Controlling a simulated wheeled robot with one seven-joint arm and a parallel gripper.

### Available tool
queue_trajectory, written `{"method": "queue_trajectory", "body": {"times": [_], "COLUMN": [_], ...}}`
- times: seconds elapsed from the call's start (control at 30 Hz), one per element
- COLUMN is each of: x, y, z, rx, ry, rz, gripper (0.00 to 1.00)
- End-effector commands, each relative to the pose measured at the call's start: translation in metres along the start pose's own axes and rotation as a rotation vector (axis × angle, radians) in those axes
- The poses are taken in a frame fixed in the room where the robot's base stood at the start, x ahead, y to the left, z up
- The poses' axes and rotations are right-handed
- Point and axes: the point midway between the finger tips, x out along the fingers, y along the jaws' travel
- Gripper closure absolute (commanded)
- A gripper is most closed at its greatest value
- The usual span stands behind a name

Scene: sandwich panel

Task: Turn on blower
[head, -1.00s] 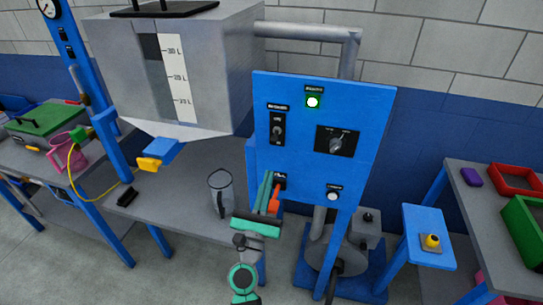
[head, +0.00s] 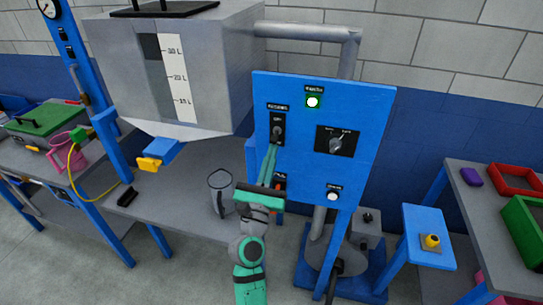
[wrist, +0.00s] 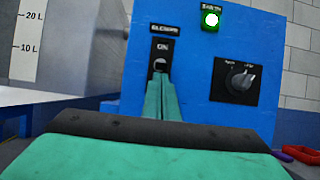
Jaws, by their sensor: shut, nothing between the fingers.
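The blower switch (head: 278,129) is a toggle on a black plate at the upper left of the blue panel (head: 305,175). It also shows in the wrist view (wrist: 162,45), with "ON" printed above its lever. My gripper (head: 272,147) is shut and empty, with its green fingers pointing up at the panel. Its fingertips are just below the toggle lever, and in the wrist view the fingertips (wrist: 160,80) overlap the plate's lower part. I cannot tell whether they touch the lever, and the plate's lower end is hidden.
A lit lamp with a green rim (head: 312,102), a rotary knob (head: 336,143) and a white button (head: 332,197) are on the panel. An orange lever (head: 281,189) is partly hidden behind my gripper. A jug (head: 221,195) and the tank (head: 165,75) stand left.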

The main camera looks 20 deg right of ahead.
Motion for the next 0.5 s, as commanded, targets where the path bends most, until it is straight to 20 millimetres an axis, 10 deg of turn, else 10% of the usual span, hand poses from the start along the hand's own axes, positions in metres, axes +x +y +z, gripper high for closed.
{"method": "queue_trajectory", "body": {"times": [0.5], "x": [0.0], "y": [0.0], "z": [0.018], "rx": [0.0], "ry": [0.001], "rz": [0.0], "gripper": [1.0]}}
